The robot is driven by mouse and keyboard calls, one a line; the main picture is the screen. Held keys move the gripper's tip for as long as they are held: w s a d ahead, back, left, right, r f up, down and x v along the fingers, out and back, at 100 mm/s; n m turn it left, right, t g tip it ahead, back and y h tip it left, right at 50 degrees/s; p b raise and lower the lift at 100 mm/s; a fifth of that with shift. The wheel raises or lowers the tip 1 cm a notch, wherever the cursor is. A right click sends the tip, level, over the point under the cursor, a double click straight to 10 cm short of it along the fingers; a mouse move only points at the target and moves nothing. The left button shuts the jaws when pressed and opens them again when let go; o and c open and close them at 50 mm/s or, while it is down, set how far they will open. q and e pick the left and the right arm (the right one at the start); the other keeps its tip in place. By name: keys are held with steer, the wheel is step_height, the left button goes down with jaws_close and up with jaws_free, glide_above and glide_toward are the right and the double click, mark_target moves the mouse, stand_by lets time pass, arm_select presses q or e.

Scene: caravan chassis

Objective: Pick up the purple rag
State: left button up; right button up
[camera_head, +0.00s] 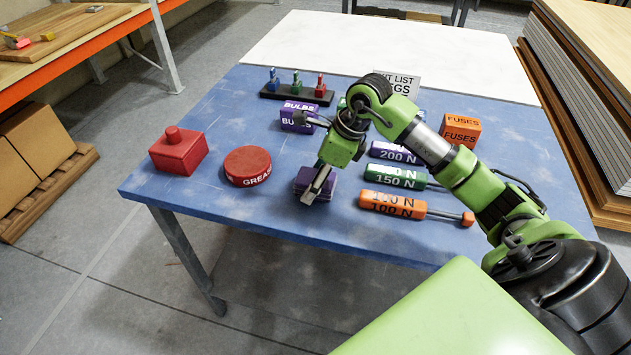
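The purple rag (301,180) is a small block-like purple piece on the blue table, near its front edge and to the right of the red grease tin. My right gripper (318,184) reaches down over it from above, and a grey finger lies across its front. The fingers hide part of the rag. I cannot tell whether they are closed on it or whether it is clear of the table. My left gripper is not in view.
On the blue table (250,215) stand a red box (178,153), the grease tin (247,167), a purple bulbs box (299,114), an orange fuses box (461,130) and labelled torque tools, including an orange one (392,204). A rack (296,94) with small coloured items stands behind.

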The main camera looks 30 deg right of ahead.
steer(key=c, duration=1.2)
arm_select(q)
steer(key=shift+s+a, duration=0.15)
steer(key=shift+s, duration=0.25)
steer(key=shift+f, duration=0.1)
arm_select(e)
steer(key=shift+r, duration=0.1)
steer(key=shift+r+b, duration=0.4)
steer(key=shift+r, duration=0.25)
arm_select(q)
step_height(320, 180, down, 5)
steer(key=b, duration=0.4)
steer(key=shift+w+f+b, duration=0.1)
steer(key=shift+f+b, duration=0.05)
steer(key=shift+b, duration=0.2)
arm_select(e)
steer(key=s+a+r, duration=0.1)
steer(key=s+r, duration=0.3)
steer(key=s+a+r, duration=0.1)
steer(key=s+r, duration=0.2)
steer(key=s, duration=0.2)
steer(key=s+r, duration=0.4)
steer(key=s, duration=0.1)
steer(key=shift+a+r, duration=0.3)
steer(key=shift+a, duration=0.1)
steer(key=shift+w, duration=0.1)
